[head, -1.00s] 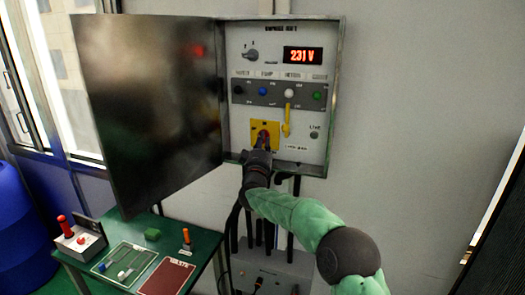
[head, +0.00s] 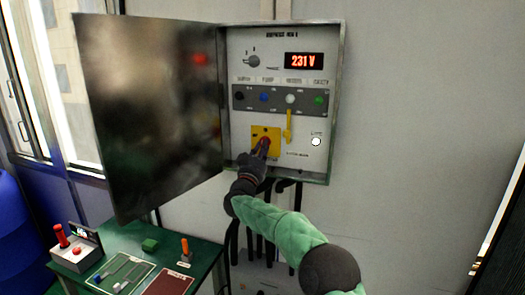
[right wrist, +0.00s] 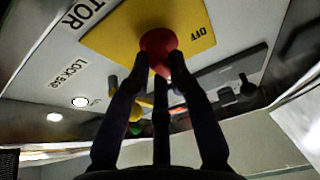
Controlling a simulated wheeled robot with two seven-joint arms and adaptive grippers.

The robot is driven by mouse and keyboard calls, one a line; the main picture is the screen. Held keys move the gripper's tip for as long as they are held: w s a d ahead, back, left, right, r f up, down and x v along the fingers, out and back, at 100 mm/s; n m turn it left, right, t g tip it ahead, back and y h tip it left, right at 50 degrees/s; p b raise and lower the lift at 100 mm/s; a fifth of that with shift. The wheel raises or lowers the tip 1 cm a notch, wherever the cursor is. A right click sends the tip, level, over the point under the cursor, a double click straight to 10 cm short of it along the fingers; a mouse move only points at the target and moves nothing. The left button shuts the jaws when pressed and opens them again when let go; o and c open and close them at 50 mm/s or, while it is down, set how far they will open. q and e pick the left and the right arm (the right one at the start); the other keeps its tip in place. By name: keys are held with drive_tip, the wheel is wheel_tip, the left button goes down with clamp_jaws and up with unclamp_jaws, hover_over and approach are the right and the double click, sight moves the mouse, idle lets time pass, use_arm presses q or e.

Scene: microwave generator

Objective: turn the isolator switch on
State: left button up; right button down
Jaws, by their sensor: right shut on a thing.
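The isolator switch is a red handle (head: 264,145) on a yellow plate (head: 258,131), low in the open grey panel box (head: 336,100). In the right wrist view the red handle (right wrist: 158,42) sits between my fingertips, and "OFF" is printed on the yellow plate (right wrist: 112,38). My right gripper (head: 259,153) is shut on the red handle, reaching it from below. The fingers hide part of the handle, so its exact angle is hard to read. A round lamp (head: 316,141) right of the switch glows white. My left gripper is out of view.
The panel door (head: 145,110) stands open to the left. Above the switch are a red 231 V display (head: 303,61), a black knob (head: 253,62), several coloured buttons and a yellow hanging lever (head: 289,126). Cables hang below. A green table (head: 205,255) with small items stands lower left.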

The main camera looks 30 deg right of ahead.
drive_tip(key=shift+f, duration=0.15)
drive_tip(key=c, duration=1.1)
unclamp_jaws()
drive_tip(key=v, duration=1.2)
